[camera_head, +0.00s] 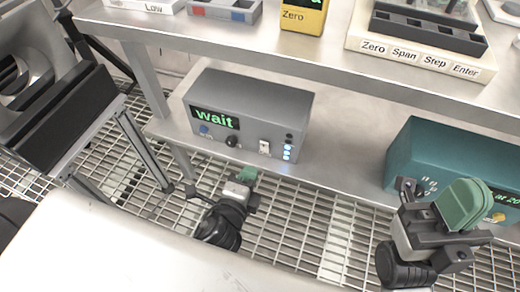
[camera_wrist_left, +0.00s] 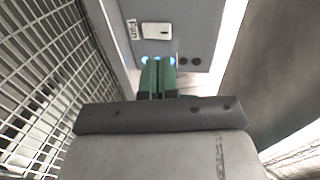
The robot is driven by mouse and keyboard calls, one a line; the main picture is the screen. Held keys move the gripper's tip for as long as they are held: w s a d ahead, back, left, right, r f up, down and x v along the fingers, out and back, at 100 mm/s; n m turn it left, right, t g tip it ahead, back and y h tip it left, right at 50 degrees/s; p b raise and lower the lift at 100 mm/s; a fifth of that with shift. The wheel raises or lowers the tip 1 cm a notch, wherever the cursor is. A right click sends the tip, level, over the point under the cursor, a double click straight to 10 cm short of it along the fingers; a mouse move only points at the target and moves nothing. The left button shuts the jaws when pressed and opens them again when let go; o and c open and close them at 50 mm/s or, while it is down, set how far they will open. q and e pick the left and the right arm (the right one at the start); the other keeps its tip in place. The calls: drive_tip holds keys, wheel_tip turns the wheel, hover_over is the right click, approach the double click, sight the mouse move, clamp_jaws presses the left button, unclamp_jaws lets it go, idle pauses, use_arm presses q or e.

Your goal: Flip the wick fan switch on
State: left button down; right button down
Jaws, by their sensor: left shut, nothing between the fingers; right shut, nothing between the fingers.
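A grey control box (camera_head: 250,115) with a green "wait" display (camera_head: 213,117) sits on the lower shelf. A small white switch (camera_head: 265,148) is on its front face, beside a column of lit blue lights (camera_head: 287,152). My left gripper (camera_head: 247,174), with green fingers, is shut and empty, below and in front of the box, apart from the switch. Its fingertips (camera_wrist_left: 158,64) overlap the blue lights in the wrist view. My right gripper (camera_head: 466,204) is shut and empty at the right.
A teal box (camera_head: 425,150) stands on the lower shelf behind my right gripper. The upper shelf (camera_head: 330,60) overhangs the grey box and carries a yellow "Zero" box (camera_head: 303,14) and a labelled panel (camera_head: 420,60). Metal grating (camera_head: 290,220) is the floor.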

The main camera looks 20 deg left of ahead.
sight(263, 145)
use_arm(q)
drive_tip(key=w, duration=0.3)
drive_tip(key=w+b, duration=0.1)
drive_tip(key=w, duration=0.2)
drive_tip(key=shift+w+d+f, duration=0.1)
drive_tip(key=shift+f, duration=0.1)
drive_tip(key=shift+w+r, duration=0.15)
drive_tip(key=shift+w, duration=0.6)
